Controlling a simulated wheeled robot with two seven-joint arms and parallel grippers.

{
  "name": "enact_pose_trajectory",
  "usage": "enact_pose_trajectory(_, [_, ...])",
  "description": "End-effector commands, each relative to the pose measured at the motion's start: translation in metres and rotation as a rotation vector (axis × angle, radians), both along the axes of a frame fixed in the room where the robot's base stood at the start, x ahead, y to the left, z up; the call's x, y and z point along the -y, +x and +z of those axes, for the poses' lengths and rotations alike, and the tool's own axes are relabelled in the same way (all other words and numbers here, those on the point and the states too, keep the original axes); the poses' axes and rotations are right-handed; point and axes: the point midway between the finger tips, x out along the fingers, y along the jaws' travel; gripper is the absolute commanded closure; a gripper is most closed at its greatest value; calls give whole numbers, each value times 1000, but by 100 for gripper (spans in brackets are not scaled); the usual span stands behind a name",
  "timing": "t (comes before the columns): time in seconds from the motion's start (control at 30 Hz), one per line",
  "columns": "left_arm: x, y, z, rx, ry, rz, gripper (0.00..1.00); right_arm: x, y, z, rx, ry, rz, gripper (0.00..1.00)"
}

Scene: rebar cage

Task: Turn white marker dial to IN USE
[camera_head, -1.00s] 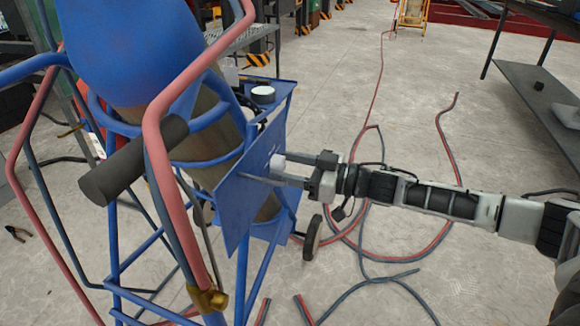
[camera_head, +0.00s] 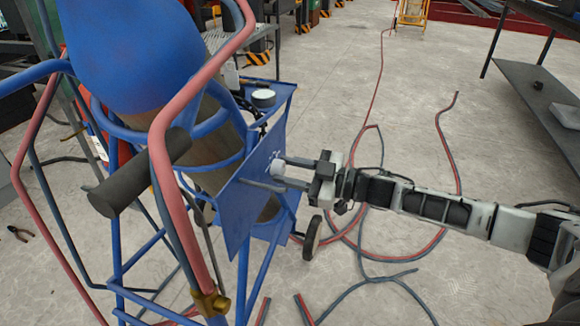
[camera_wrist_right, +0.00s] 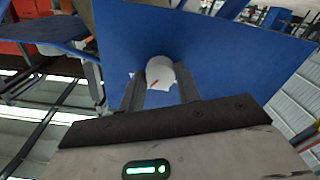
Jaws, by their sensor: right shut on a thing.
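The white marker dial (camera_head: 277,167) stands out from a flat blue panel (camera_head: 232,220) on the blue gas-bottle cart. In the right wrist view the dial (camera_wrist_right: 158,70) shows a short red mark, slanting up to the right. My right gripper (camera_head: 274,172) reaches in from the right and is shut on the dial, with one finger on each side. The fingers also flank it in the wrist view (camera_wrist_right: 160,88). Any lettering on the panel is too small to read. My left gripper is not in view.
A large blue cylinder (camera_head: 120,50) with red and grey hoses is close at the left. A dark round handle (camera_head: 135,175) juts out in front. Hoses (camera_head: 440,235) lie coiled on the floor.

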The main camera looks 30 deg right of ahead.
Motion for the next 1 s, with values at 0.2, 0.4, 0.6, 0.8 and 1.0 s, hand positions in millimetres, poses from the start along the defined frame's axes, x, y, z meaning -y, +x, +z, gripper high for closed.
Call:
enact_pose_trajectory(0.2, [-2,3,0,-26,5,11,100,-1,0,1,139,-152,2,90])
enact_pose_trajectory(0.4, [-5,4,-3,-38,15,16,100,0,0,1,256,-284,2,90])
enact_pose_trajectory(0.6, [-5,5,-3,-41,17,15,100,0,0,1,348,-387,2,90])
enact_pose_trajectory(0.8, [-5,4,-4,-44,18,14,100,0,0,0,410,-457,3,90])
enact_pose_trajectory(1.0, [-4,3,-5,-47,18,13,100,0,0,1,440,-492,3,90])
